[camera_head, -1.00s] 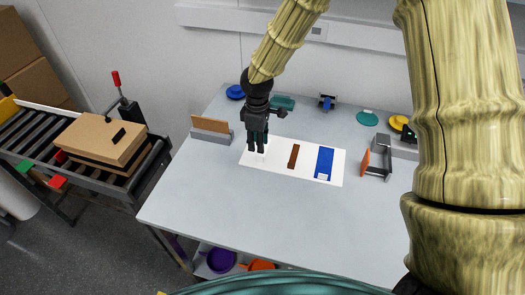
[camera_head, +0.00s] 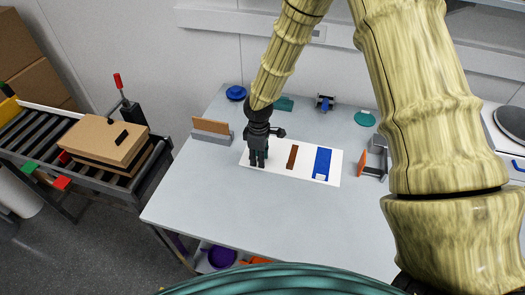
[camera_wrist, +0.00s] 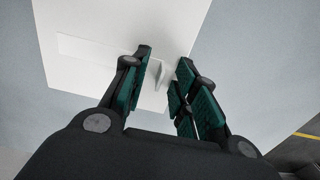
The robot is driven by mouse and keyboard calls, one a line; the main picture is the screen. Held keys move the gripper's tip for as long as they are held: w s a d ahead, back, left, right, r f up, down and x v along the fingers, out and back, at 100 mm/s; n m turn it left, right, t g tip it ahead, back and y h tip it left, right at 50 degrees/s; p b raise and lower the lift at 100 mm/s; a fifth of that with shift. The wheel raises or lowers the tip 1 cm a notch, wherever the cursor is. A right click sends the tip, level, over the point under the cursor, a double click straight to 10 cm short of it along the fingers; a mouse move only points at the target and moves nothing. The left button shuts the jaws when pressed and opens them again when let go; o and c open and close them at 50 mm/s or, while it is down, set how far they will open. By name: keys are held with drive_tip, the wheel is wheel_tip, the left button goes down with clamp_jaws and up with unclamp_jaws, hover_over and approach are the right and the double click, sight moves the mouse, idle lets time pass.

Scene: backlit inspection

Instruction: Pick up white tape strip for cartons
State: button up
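The white tape strip (camera_wrist: 88,48) lies on a white sheet (camera_wrist: 60,75) in the wrist view, white on white and hard to make out. A small raised white tab (camera_wrist: 161,74) stands at its end, between my fingers. My gripper (camera_wrist: 166,66) is open, with one green-padded finger on each side of the tab and gaps visible. In the head view my gripper (camera_head: 259,164) points down at the left end of the white sheet (camera_head: 274,173) and hides most of the white strip there.
A brown strip (camera_head: 292,157) and a blue strip (camera_head: 322,163) lie to the right on the sheet. A brown board in a grey holder (camera_head: 211,130) stands close left. A carton (camera_head: 104,141) sits on the roller conveyor at far left. The table front is clear.

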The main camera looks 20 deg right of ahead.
drive_tip(key=shift+f, duration=0.15)
drive_tip(key=shift+c, duration=0.4)
clamp_jaws()
